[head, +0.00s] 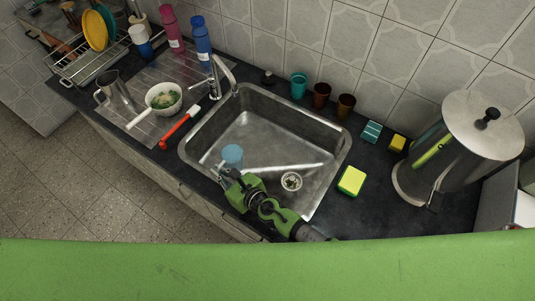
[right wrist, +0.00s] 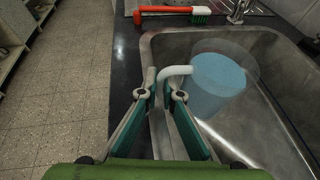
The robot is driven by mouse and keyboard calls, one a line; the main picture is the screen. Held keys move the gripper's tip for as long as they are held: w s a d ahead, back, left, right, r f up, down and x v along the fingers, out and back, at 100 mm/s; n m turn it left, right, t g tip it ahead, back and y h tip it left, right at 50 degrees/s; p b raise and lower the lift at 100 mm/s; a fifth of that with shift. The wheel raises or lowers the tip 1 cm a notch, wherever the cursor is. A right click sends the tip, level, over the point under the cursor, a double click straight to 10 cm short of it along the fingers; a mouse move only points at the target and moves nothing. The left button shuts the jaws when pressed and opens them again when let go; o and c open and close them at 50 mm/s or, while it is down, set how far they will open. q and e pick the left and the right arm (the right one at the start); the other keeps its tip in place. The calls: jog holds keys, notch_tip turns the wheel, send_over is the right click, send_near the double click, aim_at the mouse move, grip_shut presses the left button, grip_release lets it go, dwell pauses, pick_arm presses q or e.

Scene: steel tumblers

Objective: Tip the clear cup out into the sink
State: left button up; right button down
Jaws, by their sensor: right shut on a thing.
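The clear cup (head: 232,153) holds pale blue liquid and hangs over the left front part of the steel sink (head: 265,135). In the right wrist view the cup (right wrist: 218,85) is beyond my fingertips, with its whitish handle (right wrist: 175,71) reaching back between them. My right gripper (head: 226,174), also in the right wrist view (right wrist: 163,84), is shut on that handle. The liquid is still inside the cup; I cannot tell its exact tilt. The sink floor with its drain (head: 291,181) shows no blue liquid. My left gripper is not in view.
A red brush (head: 180,127) and a white pan (head: 163,100) lie left of the sink. The faucet (head: 215,78) stands at its back left. Small cups (head: 321,95) line the back. A yellow-green sponge (head: 351,181) and steel urn (head: 450,150) are to the right.

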aim_at(239, 164)
jog(key=shift+w+d+f+b, duration=0.15)
jog(key=shift+d+b, duration=0.1)
jog(key=shift+b, duration=0.4)
jog(key=shift+w+d+f+m+y+b, duration=0.1)
jog(key=shift+w+d+m+y+b, duration=0.4)
jog(key=shift+b, duration=1.35)
jog(key=shift+w+d+m+y+b, duration=0.1)
jog(key=shift+d+m+y+b, duration=0.7)
jog(key=shift+b, duration=1.1)
jog(key=shift+w+d+f+m+y+b, duration=0.1)
jog(key=shift+w+d+m+y+b, duration=0.35)
jog(key=shift+b, duration=1.4)
jog(key=shift+w+d+m+y+b, duration=0.1)
jog(key=shift+d+m+y+b, duration=0.25)
jog(key=shift+d+m+b, duration=0.35)
jog(key=shift+w+d+m+y+b, duration=0.2)
jog(key=shift+d+m+y+b, duration=0.3)
jog(key=shift+b, duration=1.1)
jog(key=shift+w+d+r+m+t+y+b, duration=0.15)
jog(key=shift+d+r+m+t+y+b, duration=0.2)
jog(key=shift+d+r+m+y+b, duration=0.25)
jog(key=shift+w+d+r+m+t+y+b, duration=0.15)
jog(key=shift+d+r+m+t+y+b, duration=0.2)
jog(key=shift+r+m, duration=0.4)
jog(key=shift+w+d+r+m, duration=0.15)
jog(key=shift+w+r+m, duration=0.05)
jog(key=shift+r+m, duration=0.25)
